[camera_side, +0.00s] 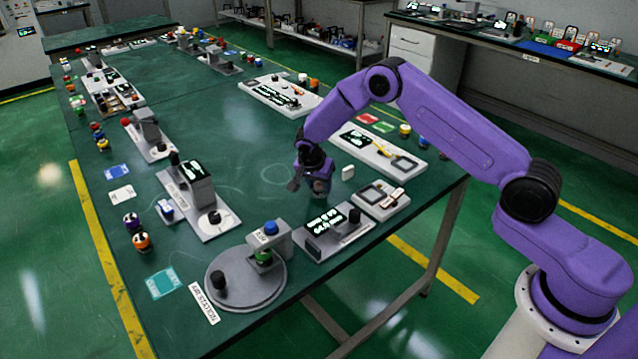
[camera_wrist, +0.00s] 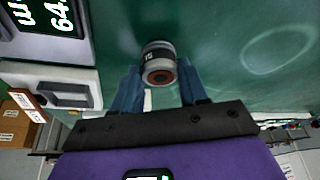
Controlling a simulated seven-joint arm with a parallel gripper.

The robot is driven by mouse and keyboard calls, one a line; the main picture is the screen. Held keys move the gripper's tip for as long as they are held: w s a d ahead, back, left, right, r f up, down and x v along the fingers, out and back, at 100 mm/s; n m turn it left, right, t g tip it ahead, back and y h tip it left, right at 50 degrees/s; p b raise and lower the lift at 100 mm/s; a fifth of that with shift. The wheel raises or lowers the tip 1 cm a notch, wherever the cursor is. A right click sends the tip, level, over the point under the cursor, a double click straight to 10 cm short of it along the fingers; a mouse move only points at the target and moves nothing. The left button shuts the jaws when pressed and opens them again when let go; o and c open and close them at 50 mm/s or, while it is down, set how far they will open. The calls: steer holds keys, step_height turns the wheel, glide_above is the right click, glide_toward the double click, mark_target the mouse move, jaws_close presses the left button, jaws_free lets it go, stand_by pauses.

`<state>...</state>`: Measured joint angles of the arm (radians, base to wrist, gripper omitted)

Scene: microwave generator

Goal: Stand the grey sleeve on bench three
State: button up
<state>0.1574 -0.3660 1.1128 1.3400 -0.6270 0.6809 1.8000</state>
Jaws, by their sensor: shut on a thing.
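My gripper (camera_side: 314,184) is low over the green bench (camera_side: 262,215), near its middle right. In the wrist view its two blue fingers (camera_wrist: 158,78) are on either side of a short grey cylinder (camera_wrist: 158,52), which I take to be the grey sleeve. No readable sign in view names bench three.
A grey device with a lit display (camera_side: 326,231) and a grey tray (camera_side: 381,200) stand close in front. A round grey turntable (camera_side: 240,290) is at the near end. Bare green surface lies left of the gripper.

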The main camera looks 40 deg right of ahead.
steer(key=shift+f, duration=0.1)
steer(key=o, duration=1.2)
steer(key=v, duration=1.2)
steer(key=s+a+r+n+y, duration=0.1)
steer(key=s+a+r+n, duration=0.45)
steer(key=s, duration=0.35)
steer(key=s+d+r+n+y, duration=0.1)
steer(key=s+r+n, duration=0.1)
steer(key=s+n, duration=0.4)
steer(key=s+d+r+n+g+y, duration=0.1)
steer(key=s+n, duration=0.6)
steer(key=s, duration=1)
steer(key=s+d+r+n+y, duration=0.1)
steer(key=s+d+r+n, duration=0.1)
steer(key=s+n, duration=0.4)
steer(key=shift+s+d+r+n+g, duration=0.1)
steer(key=shift+s+d+g, duration=0.1)
steer(key=shift+s, duration=0.75)
steer(key=shift+s+d+r+n+g, duration=0.1)
steer(key=shift+s+d+n, duration=0.05)
steer(key=shift+s, duration=0.8)
steer(key=shift+s+d+r+n+g, duration=0.1)
steer(key=shift+s+d, duration=0.1)
steer(key=shift+s, duration=0.8)
